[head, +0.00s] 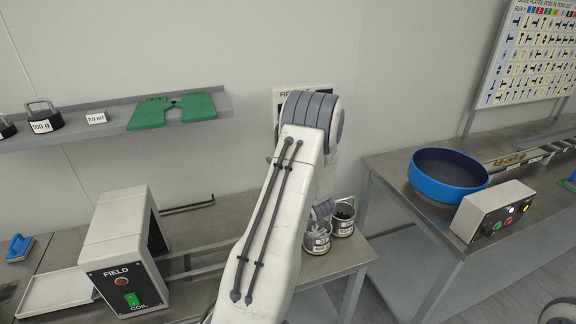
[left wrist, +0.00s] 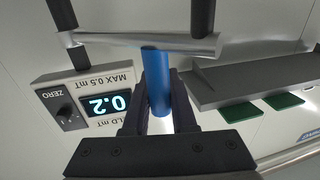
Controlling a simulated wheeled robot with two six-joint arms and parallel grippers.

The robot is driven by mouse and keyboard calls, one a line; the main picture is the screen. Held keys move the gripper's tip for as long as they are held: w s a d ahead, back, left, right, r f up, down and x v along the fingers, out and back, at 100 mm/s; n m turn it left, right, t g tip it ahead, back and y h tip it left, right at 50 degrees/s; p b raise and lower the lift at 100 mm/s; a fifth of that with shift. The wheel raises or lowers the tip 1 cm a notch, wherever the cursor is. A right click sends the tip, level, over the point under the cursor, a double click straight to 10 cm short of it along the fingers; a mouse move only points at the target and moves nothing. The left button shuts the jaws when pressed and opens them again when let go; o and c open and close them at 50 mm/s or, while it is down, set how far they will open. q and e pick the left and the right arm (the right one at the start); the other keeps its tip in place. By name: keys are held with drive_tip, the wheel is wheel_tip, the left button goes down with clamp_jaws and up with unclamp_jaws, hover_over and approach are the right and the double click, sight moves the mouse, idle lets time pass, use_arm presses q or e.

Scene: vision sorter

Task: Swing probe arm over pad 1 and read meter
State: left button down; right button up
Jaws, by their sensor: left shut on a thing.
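My left gripper (left wrist: 158,88) is shut on an upright blue handle (left wrist: 156,66) in the left wrist view. The handle meets a pale metal bar (left wrist: 120,40), with dark rods at the bar. The field meter (left wrist: 88,98) is left of the gripper, upside down in this view. Its lit display appears to read 0.2, beside a "MAX 0.5 mT" label and a ZERO knob. In the head view my left arm covers most of the meter (head: 281,97) and hides the gripper, handle and bar. I cannot make out pad 1. My right gripper is not in view.
A field coil box (head: 126,250) with a green switch stands on the left bench. A wall shelf (head: 68,139) holds weights and a green plate (head: 172,110). Two tins (head: 317,241) stand beside my arm. A blue bowl (head: 447,174) and button box (head: 493,212) are on the right bench.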

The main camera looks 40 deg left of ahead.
use_arm(q)
drive_tip(key=shift+d, duration=0.3)
drive_tip(key=shift+s+f, duration=0.1)
drive_tip(key=c, duration=0.7)
unclamp_jaws()
drive_tip(key=shift+c, duration=0.2)
drive_tip(key=b+v, duration=0.3)
drive_tip(key=v, duration=0.7)
drive_tip(key=shift+d+b, duration=0.25)
drive_tip(key=shift+b, duration=0.1)
